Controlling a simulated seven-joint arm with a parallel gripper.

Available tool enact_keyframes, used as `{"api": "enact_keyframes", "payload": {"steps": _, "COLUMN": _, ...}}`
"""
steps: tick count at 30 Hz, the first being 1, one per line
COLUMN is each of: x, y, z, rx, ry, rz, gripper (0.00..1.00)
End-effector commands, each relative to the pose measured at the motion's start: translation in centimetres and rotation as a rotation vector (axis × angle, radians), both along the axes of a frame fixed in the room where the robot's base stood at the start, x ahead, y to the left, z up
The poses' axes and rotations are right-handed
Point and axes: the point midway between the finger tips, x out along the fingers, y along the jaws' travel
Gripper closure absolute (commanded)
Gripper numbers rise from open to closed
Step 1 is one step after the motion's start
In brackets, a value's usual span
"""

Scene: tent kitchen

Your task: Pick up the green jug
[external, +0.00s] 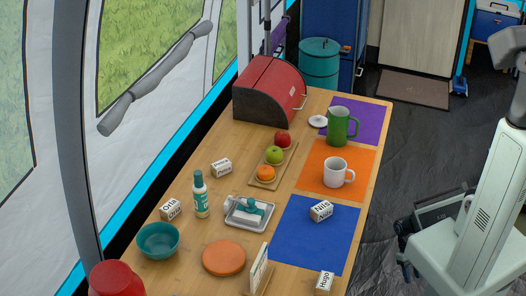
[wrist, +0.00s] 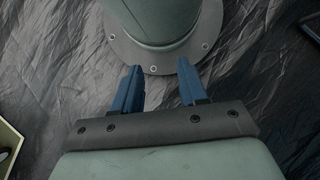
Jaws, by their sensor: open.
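The green jug (external: 341,125) stands upright at the far end of the table, on the purple mat (external: 371,118), with its handle toward the right. My gripper (wrist: 155,88) shows in the wrist view with its two blue fingers apart and nothing between them. It points down at the dark floor and a round grey base plate with screws, away from the table. The jug is not in the wrist view.
A white mug (external: 336,173) stands on the orange mat (external: 310,160) nearer than the jug. A small white lid (external: 318,122) lies left of the jug, and a red bread box (external: 270,90) stands behind. A wooden board (external: 263,183) holds fruit. The blue mat (external: 305,245) is mostly bare.

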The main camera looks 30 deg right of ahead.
Motion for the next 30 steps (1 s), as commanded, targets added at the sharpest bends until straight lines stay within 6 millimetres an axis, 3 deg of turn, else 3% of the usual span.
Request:
{"api": "enact_keyframes", "payload": {"steps": 11, "x": 0.0, "y": 0.0, "z": 0.0, "rx": 0.0, "ry": 0.0, "rz": 0.0, "gripper": 0.57}}
{"api": "enact_keyframes", "payload": {"steps": 17, "x": 0.0, "y": 0.0, "z": 0.0, "rx": 0.0, "ry": 0.0, "rz": 0.0, "gripper": 0.76}}
{"api": "enact_keyframes", "payload": {"steps": 21, "x": 0.0, "y": 0.0, "z": 0.0, "rx": 0.0, "ry": 0.0, "rz": 0.0, "gripper": 0.76}}
{"api": "enact_keyframes", "payload": {"steps": 30, "x": 0.0, "y": 0.0, "z": 0.0, "rx": 0.0, "ry": 0.0, "rz": 0.0, "gripper": 0.48}}
